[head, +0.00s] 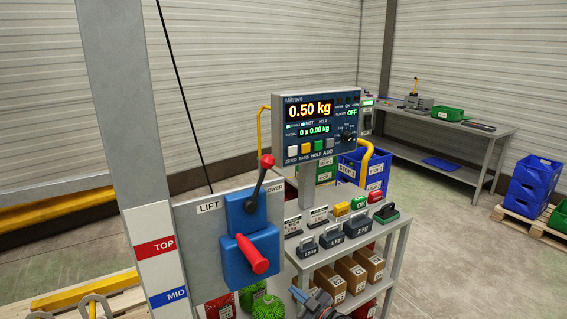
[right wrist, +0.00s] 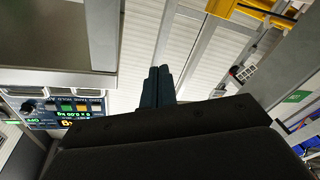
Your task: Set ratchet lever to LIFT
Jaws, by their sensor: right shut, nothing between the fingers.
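The ratchet lever (head: 258,184) is a black arm with a red ball knob, mounted on a blue housing on a grey panel. It leans up and to the right, toward the partly hidden LOWER label (head: 275,189). The LIFT label (head: 208,208) is on the left of the panel. A red handle (head: 252,256) sticks out of the lower blue block. My right gripper (head: 316,301) is at the bottom of the head view, below and right of the lever and apart from it. In the right wrist view its fingers (right wrist: 158,86) are together and empty. My left gripper is not in view.
A scale display (head: 318,124) reading 0.50 kg stands right of the panel. Behind my right gripper is a cart (head: 397,238) with weights (head: 330,246), buttons and cardboard boxes. A grey post (head: 121,110) rises at left. Green and red net bags hang below the panel.

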